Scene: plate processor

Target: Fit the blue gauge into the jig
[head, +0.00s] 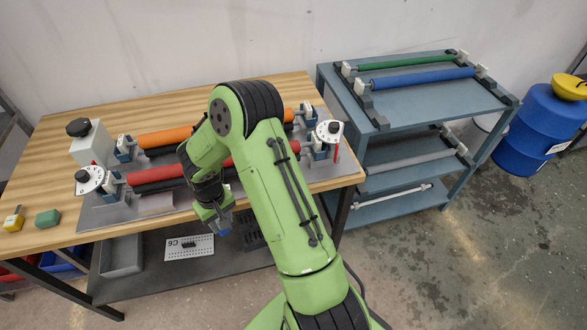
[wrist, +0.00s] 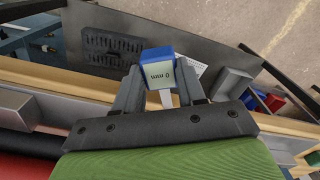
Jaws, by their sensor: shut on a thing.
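The blue gauge (wrist: 158,54) is a small block with a white face marked in mm. My gripper (wrist: 157,88) is shut on it, one finger on each side. In the head view, my gripper (head: 219,222) points down just off the front edge of the wooden table, above the lower shelf. The blue gauge (head: 223,230) shows there only as a small patch at the fingertips. A roller machine on a metal base (head: 140,207) stands on the table, with an orange roller, a red roller and white dials. I cannot tell which part is the jig; my arm hides the machine's middle.
A yellow gauge (head: 13,222) and a green block (head: 47,219) lie at the table's left. The lower shelf holds a grey bin (head: 121,256), a white board marked C6 (head: 189,252) and a black slotted rack (wrist: 112,48). A blue-grey cart (head: 420,100) with rollers stands right.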

